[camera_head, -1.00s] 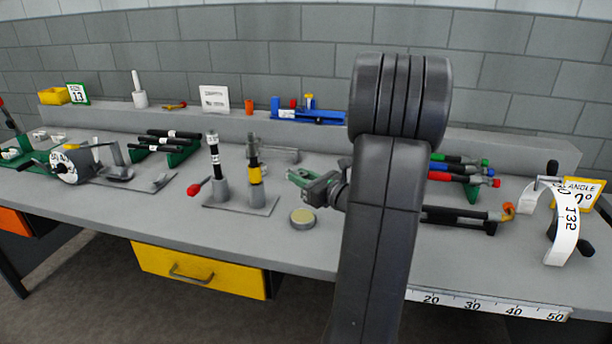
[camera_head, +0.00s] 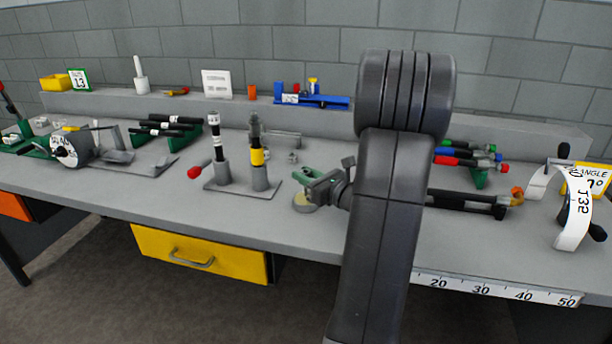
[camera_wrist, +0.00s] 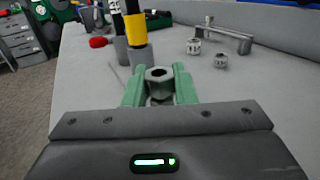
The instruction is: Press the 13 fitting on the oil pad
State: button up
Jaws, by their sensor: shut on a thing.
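My gripper (camera_head: 310,188) is shut on a grey metal hex fitting (camera_wrist: 158,76), held between the two green fingers in the wrist view. In the head view the fitting shows as a small grey shape at the fingertips. The round oil pad (camera_head: 304,209), with a yellowish top, is on the bench directly below the gripper and is partly covered by it. I cannot tell whether the fitting touches the pad. The pad is hidden in the wrist view. No size mark is readable on the held fitting.
Two loose fittings (camera_wrist: 220,60) stand near a grey bar (camera_wrist: 234,36) beyond the gripper. A plate with two upright tools (camera_head: 258,178) is to the left. A green sign reading 13 (camera_head: 79,80) stands on the back ledge. A black tool (camera_head: 465,200) lies right of my arm.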

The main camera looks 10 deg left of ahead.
aim_at(306, 172)
jog(key=shift+f+b, duration=0.45)
jog(key=shift+f, duration=0.15)
dwell(1.5)
jog(key=shift+r+p, duration=2.8)
jog(key=shift+r, duration=0.8)
